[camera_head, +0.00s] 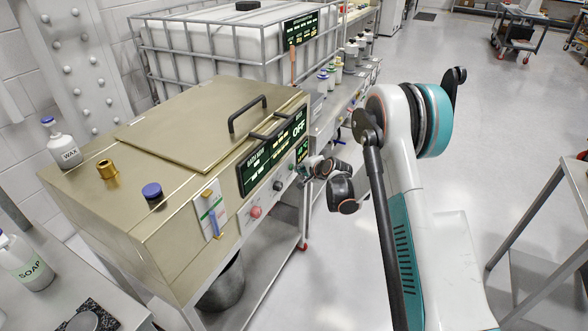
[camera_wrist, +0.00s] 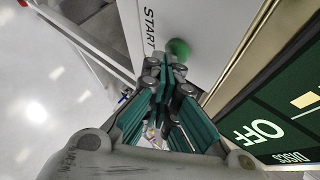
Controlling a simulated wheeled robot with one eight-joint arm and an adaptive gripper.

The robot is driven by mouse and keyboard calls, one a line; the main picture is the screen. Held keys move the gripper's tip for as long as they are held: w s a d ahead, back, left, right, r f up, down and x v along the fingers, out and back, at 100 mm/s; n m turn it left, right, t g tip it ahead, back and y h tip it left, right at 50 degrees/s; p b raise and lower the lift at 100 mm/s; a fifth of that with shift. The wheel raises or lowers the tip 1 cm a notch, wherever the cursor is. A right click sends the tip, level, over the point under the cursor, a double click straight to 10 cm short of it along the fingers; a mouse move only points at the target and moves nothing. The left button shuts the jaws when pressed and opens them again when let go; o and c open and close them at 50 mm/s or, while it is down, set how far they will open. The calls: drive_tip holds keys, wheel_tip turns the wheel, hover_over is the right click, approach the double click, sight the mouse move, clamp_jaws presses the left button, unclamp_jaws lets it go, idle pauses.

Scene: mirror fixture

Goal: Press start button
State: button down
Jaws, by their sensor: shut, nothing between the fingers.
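The start button (camera_wrist: 179,48) is a round green button on a light panel in the wrist view, beside the printed word START (camera_wrist: 150,28). My gripper (camera_wrist: 165,64) is shut and empty, with its fingertips just below the button in the picture and overlapping its lower edge. I cannot tell whether the tips touch it. In the head view my gripper (camera_head: 304,169) is at the right end of the front panel of a gold-coloured machine (camera_head: 130,205), and the button is not clearly visible there. The display (camera_head: 272,150) reads OFF; the wrist view also shows OFF on it (camera_wrist: 262,130).
A red button (camera_head: 255,212) and a dark knob (camera_head: 278,186) sit on the same panel. A black handle (camera_head: 247,113) stands on the lid. A wax bottle (camera_head: 62,146) stands on top. A caged white tank (camera_head: 235,45) is behind. Open floor lies to the right.

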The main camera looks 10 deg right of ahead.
idle(0.5)
drive_tip(key=shift+s+d, duration=0.55)
drive_tip(key=shift+d, duration=0.15)
drive_tip(key=shift+d, duration=0.1)
drive_tip(key=s+d, duration=0.1)
drive_tip(key=d, duration=0.1)
drive_tip(key=s+d, duration=0.1)
drive_tip(key=s, duration=0.1)
drive_tip(key=shift+d, duration=0.4)
idle(0.5)
